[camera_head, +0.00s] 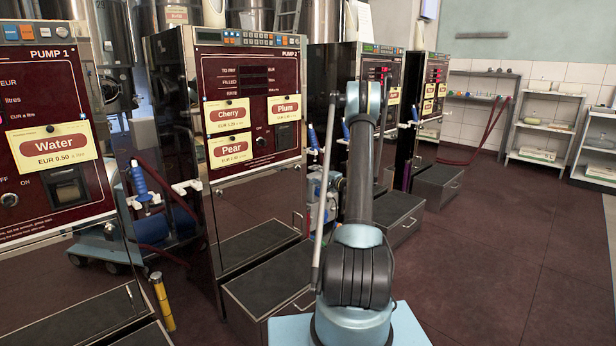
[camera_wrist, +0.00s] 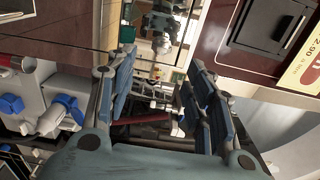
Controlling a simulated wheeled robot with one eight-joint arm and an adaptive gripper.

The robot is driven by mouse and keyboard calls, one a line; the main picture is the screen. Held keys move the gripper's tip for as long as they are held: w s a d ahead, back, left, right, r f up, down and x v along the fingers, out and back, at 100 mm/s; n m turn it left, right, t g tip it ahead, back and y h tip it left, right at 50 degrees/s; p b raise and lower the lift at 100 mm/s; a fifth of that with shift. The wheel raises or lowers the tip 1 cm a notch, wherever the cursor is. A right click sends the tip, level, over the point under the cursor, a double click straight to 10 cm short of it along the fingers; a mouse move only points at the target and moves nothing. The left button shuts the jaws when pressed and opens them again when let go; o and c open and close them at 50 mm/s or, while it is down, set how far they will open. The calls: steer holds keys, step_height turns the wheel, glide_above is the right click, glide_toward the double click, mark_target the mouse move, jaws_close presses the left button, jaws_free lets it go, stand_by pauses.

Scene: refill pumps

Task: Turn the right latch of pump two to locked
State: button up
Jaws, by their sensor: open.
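Pump two (camera_head: 225,75), a tall cabinet with a dark red face and Cherry, Plum and Pear signs, stands left of centre in the head view. I cannot pick out its right latch with certainty in either view. My gripper (camera_wrist: 162,68) shows in the wrist view with its two blue-padded fingers spread apart and nothing held between them. In the head view my arm rises in front of the space right of pump two, and I cannot make out the gripper there. White fittings with blue handles (camera_wrist: 68,108) lie left of the fingers in the wrist view; whose they are is unclear.
Pump one (camera_head: 45,110) with its Water sign stands at the left. More pumps (camera_head: 432,75) stand behind my arm. Low dark drawer boxes (camera_head: 265,280) stand before the pumps. A yellow post (camera_head: 163,302) stands between pumps one and two. The floor at the right is clear.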

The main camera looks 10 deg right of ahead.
steer(key=shift+v, duration=1.4)
steer(key=s+a+r+n+g, duration=0.4)
steer(key=s+a+r, duration=0.5)
steer(key=s+a+r+n+g+h, duration=0.2)
steer(key=s+a, duration=0.1)
steer(key=s, duration=0.6)
steer(key=s+a+r+n+g+h, duration=0.1)
steer(key=s+a+r+g, duration=0.1)
steer(key=s, duration=0.7)
steer(key=s+d+f+n+g+h, duration=0.1)
steer(key=s+d+f+h, duration=0.1)
steer(key=s, duration=0.9)
steer(key=s+d+f+n+g+h, duration=0.1)
steer(key=s+d+f+g+h, duration=0.1)
steer(key=s, duration=1)
steer(key=s+d+f+n+g+h, duration=0.1)
steer(key=s+f, duration=0.4)
steer(key=s, duration=0.7)
steer(key=d+n+h, duration=0.1)
steer(key=h, duration=0.1)
steer(key=shift+d+f+h, duration=0.25)
steer(key=shift+d+h, duration=0.05)
steer(key=shift+d, duration=0.05)
